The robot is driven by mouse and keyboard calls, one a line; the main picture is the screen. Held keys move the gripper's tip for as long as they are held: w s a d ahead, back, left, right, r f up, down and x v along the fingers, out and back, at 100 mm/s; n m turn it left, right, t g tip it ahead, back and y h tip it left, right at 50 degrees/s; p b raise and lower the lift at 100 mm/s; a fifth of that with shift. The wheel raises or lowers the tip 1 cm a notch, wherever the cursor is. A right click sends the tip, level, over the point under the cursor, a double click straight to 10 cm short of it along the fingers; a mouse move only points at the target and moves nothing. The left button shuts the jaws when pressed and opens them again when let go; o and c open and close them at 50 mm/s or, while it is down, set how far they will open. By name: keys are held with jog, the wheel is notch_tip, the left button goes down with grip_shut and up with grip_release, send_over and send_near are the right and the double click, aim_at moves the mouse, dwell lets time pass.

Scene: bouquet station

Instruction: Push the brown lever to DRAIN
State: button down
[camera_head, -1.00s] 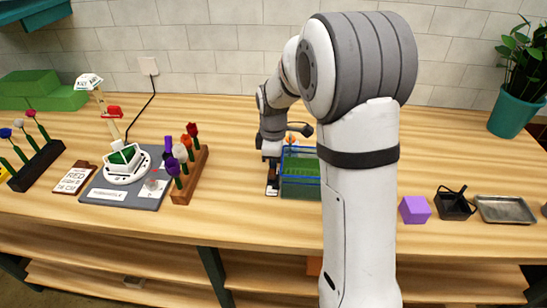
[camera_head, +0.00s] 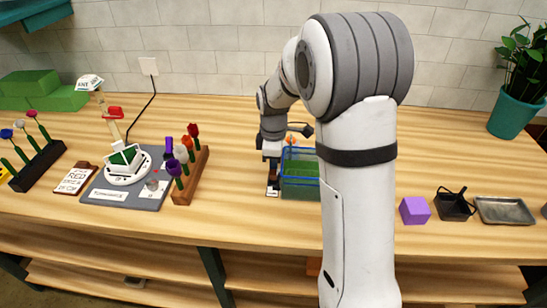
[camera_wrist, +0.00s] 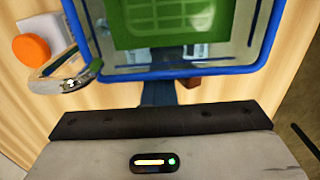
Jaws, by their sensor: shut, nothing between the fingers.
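A clear tank with a blue rim (camera_head: 300,192) and green inside stands right of my gripper in the head view. In the wrist view its blue rim (camera_wrist: 180,73) crosses the top. My gripper (camera_wrist: 158,92) is shut and empty, its dark fingers reaching to the rim's near edge. In the head view my gripper (camera_head: 272,178) points down at the tank's left side. A small brown piece (camera_wrist: 191,82) shows just under the rim, right of the fingers; it may be the lever, mostly hidden. I cannot tell if the fingers touch it. No DRAIN marking is readable.
A wooden block of flowers (camera_head: 190,178) and a grey board (camera_head: 125,190) are to the left. A purple cube (camera_head: 414,210), black caddy (camera_head: 455,205) and metal tray (camera_head: 505,210) are to the right. An orange round thing (camera_wrist: 31,48) lies beside the tank. Bare table lies before the tank.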

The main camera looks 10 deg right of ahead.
notch_tip(320, 180, up, 7)
jog(key=p, duration=0.4)
jog(key=shift+s, duration=0.2)
dwell(0.3)
dwell(0.4)
